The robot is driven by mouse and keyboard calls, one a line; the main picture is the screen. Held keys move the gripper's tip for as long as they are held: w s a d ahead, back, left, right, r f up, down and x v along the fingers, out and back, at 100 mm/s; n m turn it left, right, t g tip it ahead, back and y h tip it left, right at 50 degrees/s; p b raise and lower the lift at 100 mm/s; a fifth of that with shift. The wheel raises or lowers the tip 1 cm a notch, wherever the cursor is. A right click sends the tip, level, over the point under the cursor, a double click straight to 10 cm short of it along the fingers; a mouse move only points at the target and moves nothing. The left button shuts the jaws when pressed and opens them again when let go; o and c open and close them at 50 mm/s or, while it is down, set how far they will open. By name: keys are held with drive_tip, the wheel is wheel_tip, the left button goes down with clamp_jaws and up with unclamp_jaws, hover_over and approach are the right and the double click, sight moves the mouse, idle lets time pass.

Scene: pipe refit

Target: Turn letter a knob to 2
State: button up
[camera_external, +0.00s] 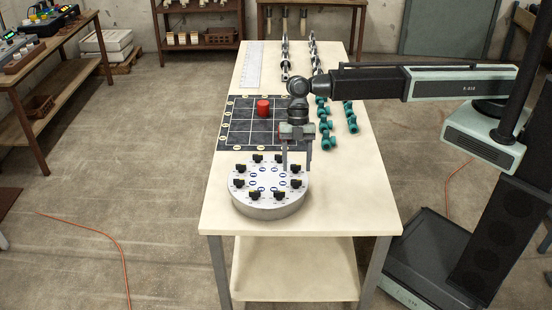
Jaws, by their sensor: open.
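A round metal dial panel (268,206) stands near the front of the long pale table. Several black knobs sit around its white top, among them a front left knob (253,195) and a back knob (258,158). Blue-rimmed oval labels lie inside the ring of knobs. The letters and numbers are too small to read, so I cannot tell which knob is a or where it points. My gripper (297,168) points down with its fingers apart, over the back right part of the panel near the right-hand knobs. It holds nothing visible. Whether a finger touches a knob is unclear.
Behind the panel lies a dark grid board (237,128) with a red cylinder (263,108); another red piece shows partly behind my gripper. Green pipe fittings (351,117) stand to the right, metal fittings (285,60) farther back beside a white ruled strip (252,65). The table's front right is clear.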

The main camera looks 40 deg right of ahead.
sight(296, 180)
drive_tip(key=b+x, duration=0.3)
drive_tip(key=x, duration=0.1)
drive_tip(key=shift+f, duration=0.4)
drive_tip(key=shift+r, duration=0.1)
clamp_jaws()
